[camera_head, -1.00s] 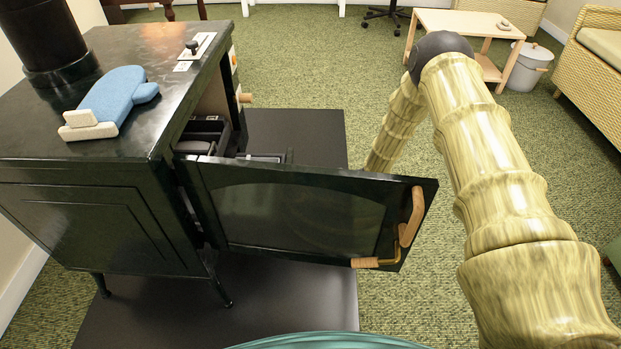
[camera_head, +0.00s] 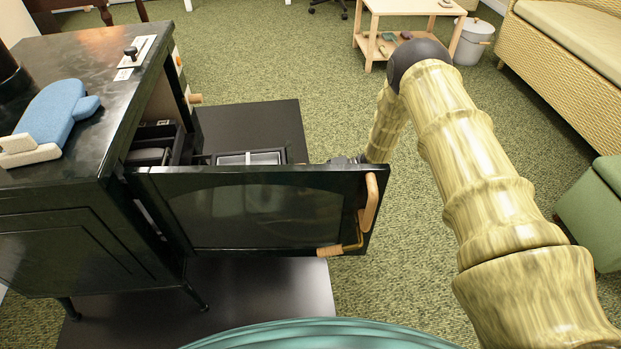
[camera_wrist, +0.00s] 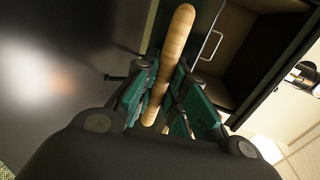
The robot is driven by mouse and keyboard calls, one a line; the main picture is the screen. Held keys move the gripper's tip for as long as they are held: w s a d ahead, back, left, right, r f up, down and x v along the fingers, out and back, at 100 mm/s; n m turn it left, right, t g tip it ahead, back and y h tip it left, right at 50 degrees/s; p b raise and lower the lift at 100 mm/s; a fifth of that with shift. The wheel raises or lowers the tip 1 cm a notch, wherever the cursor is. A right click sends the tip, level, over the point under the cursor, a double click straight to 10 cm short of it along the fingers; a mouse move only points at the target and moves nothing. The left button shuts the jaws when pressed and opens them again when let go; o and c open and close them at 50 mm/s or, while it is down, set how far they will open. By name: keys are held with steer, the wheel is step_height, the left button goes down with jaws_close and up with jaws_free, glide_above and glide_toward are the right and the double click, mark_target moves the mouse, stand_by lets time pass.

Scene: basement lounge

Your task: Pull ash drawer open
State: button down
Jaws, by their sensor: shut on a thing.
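The black stove (camera_head: 75,235) stands at left with its door (camera_head: 255,208) swung open toward me. Behind the door's top edge, a dark drawer with a light grey metal inside (camera_head: 250,158) sticks out of the stove to the right; I take it to be the ash drawer. Its front is mostly hidden. My gripper (camera_wrist: 166,82) is shut on a round wooden handle (camera_wrist: 176,38), which runs between its teal fingers in the wrist view. In the head view the door hides most of my gripper, with only a dark part (camera_head: 345,160) showing above it.
The door has a wooden handle (camera_head: 371,203) and a brass latch with a wooden grip (camera_head: 330,251). A blue mitt (camera_head: 55,115) lies on the stove top. A low wooden table (camera_head: 400,8), a lidded bucket (camera_head: 472,42) and a wicker sofa (camera_head: 560,70) stand beyond. Carpet between is clear.

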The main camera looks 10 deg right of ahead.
steer(key=shift+w+d+r, duration=0.15)
steer(key=shift+d, duration=0.05)
steer(key=c, duration=1.6)
jaws_free()
steer(key=shift+d, duration=0.15)
steer(key=shift+o, duration=0.7)
steer(key=v, duration=1.2)
